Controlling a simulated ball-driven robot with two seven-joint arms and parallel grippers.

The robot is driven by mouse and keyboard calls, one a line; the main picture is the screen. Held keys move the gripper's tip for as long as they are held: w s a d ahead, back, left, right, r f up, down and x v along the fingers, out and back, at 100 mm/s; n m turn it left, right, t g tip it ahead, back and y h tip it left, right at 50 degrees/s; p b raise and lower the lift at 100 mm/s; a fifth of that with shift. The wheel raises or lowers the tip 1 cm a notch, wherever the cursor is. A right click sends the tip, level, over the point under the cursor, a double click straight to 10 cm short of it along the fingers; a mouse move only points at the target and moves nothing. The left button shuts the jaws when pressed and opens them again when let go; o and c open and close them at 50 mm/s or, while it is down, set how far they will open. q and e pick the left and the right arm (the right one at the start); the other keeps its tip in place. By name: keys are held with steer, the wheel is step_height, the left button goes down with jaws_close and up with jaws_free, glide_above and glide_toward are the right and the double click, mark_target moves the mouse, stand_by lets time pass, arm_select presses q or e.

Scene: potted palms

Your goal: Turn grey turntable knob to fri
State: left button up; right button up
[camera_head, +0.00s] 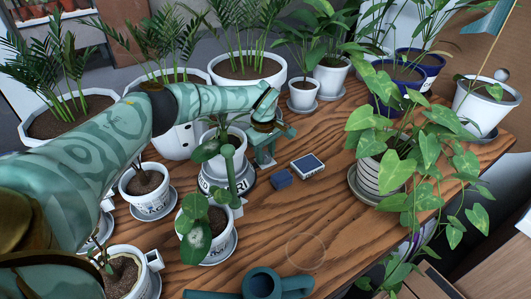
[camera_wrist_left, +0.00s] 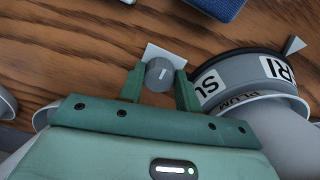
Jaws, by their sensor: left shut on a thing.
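The grey knob (camera_wrist_left: 159,72) has a pale line on its face and sits before a pale square plate. My left gripper (camera_wrist_left: 160,84) is shut on the knob, with one finger at each side. In the head view the left gripper (camera_head: 264,150) is just right of the turntable, and it hides the knob. The turntable (camera_head: 228,186) is a grey drum with a white lettered band and a potted plant on it. In the wrist view the turntable (camera_wrist_left: 240,84) shows "SU" and "RI", with "RI" nearest a grey pointer (camera_wrist_left: 294,45). My right gripper is not in view.
A small blue box (camera_head: 281,179) and a blue-and-white box (camera_head: 308,164) lie right of the gripper. Several potted plants crowd the left and back. A trailing plant in a striped pot (camera_head: 379,178) stands right. A teal watering can (camera_head: 263,284) is in front.

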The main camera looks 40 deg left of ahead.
arm_select(q)
steer(key=o, duration=1)
steer(key=shift+c, duration=0.2)
step_height(320, 180, up, 16)
steer(key=p, duration=0.5)
steer(key=shift+s+r+p, duration=0.15)
steer(key=shift+s+p, duration=0.2)
steer(key=shift+s, duration=0.05)
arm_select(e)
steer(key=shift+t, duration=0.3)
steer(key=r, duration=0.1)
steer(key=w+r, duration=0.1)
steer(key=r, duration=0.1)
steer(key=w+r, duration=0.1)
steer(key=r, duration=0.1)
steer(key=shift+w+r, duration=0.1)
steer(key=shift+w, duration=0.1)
arm_select(q)
steer(key=shift+a, duration=0.1)
